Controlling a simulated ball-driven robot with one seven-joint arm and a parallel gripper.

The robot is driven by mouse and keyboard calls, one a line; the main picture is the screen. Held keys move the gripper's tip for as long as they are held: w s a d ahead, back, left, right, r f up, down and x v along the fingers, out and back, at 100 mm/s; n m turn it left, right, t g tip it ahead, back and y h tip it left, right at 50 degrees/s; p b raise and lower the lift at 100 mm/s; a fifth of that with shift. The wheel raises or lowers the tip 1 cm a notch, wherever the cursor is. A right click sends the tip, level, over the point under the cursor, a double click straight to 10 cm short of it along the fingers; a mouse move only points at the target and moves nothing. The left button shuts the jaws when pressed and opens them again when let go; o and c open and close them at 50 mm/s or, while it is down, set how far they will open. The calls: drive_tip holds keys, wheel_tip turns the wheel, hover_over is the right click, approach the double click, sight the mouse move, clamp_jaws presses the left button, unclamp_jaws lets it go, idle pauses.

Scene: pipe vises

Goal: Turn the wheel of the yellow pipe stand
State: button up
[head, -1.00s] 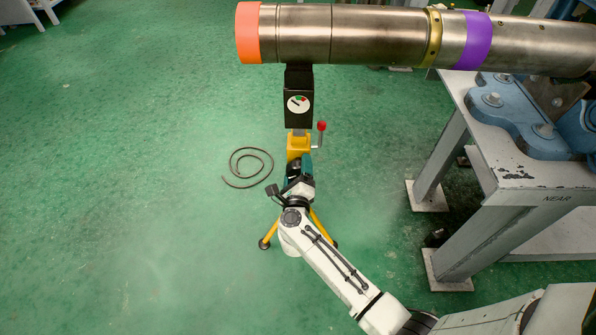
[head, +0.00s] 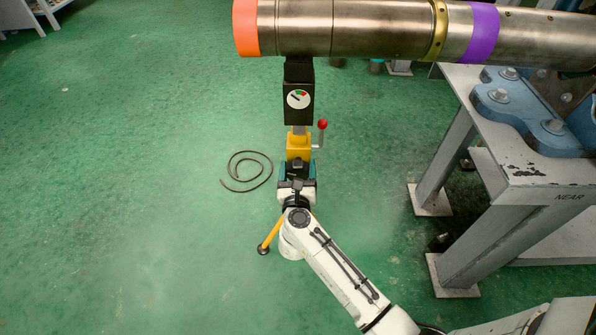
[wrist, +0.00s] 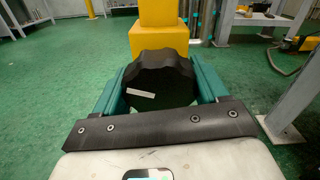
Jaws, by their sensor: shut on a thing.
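The yellow pipe stand (head: 299,145) stands under the free end of the steel pipe (head: 350,28). It has a black head with a round dial (head: 298,99) and a red-knobbed lever (head: 322,125). In the wrist view its yellow column (wrist: 158,38) rises behind the black lobed wheel (wrist: 160,72), which bears a white mark, slightly tilted. My gripper (head: 298,168) is at the front of the stand. Its teal fingers (wrist: 158,82) are shut on the wheel, one on each side.
A grey steel bench (head: 530,170) with blue vise parts (head: 520,110) stands to the right. A dark cable (head: 247,171) lies coiled on the green floor left of the stand. The stand's yellow leg (head: 270,236) reaches forward. The floor at left is clear.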

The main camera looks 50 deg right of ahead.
drive_tip(key=shift+f+m, duration=0.15)
drive_tip(key=shift+m, duration=0.25)
drive_tip(key=o, duration=1)
drive_tip(key=shift+o, duration=0.2)
drive_tip(key=p+v, duration=0.1)
drive_tip(key=v, duration=1)
